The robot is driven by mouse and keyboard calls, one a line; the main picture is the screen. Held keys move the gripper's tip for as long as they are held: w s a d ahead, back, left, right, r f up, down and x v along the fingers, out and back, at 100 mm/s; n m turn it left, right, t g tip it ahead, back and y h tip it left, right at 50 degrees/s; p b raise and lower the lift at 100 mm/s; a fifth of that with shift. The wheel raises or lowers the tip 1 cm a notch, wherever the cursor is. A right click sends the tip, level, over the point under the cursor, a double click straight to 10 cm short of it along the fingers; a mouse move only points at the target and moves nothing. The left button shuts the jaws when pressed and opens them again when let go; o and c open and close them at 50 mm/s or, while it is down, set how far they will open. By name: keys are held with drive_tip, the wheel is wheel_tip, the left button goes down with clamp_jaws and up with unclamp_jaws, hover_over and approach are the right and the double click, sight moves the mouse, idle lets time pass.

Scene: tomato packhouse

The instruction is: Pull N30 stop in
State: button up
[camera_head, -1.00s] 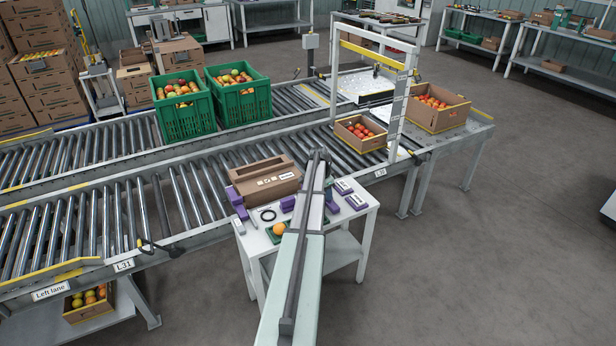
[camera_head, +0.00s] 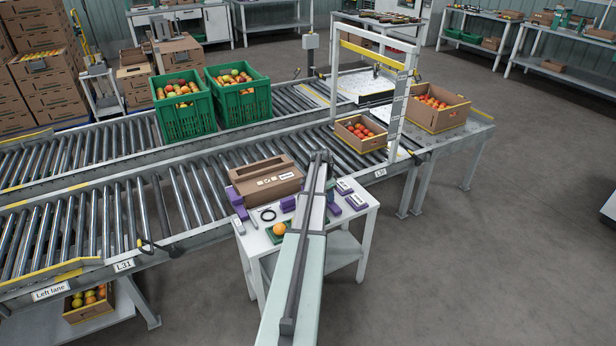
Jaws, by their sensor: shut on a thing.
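No stop can be read for certain as N30. A small label (camera_head: 380,173) on the near conveyor's side rail, right of my arm, seems to end in 30; its first letter is too small to read. A dark lever-like part (camera_head: 417,157) sticks out at the rail's right end, near the white frame. Another dark lever (camera_head: 150,246) sits on the near rail by the L31 label (camera_head: 124,265). My arm reaches up from the bottom over the small white table. My gripper is hidden behind the arm, so its jaws and anything in them do not show.
The white table (camera_head: 247,242) holds a brown carton (camera_head: 266,184), purple blocks and an orange fruit. A white frame (camera_head: 398,105) spans the near conveyor beside a tomato box (camera_head: 346,141). Green crates (camera_head: 184,117) stand on the far conveyor.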

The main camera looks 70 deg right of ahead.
drive_tip(key=shift+s+a+f, duration=0.45)
drive_tip(key=shift+s+f, duration=0.2)
drive_tip(key=shift+f, duration=0.1)
idle(0.4)
drive_tip(key=o, duration=0.8)
drive_tip(key=shift+w+d, duration=0.25)
idle(0.5)
drive_tip(key=shift+r, duration=0.2)
drive_tip(key=shift+v, duration=2.25)
drive_tip(key=shift+w+a, duration=0.1)
drive_tip(key=shift+w, duration=0.05)
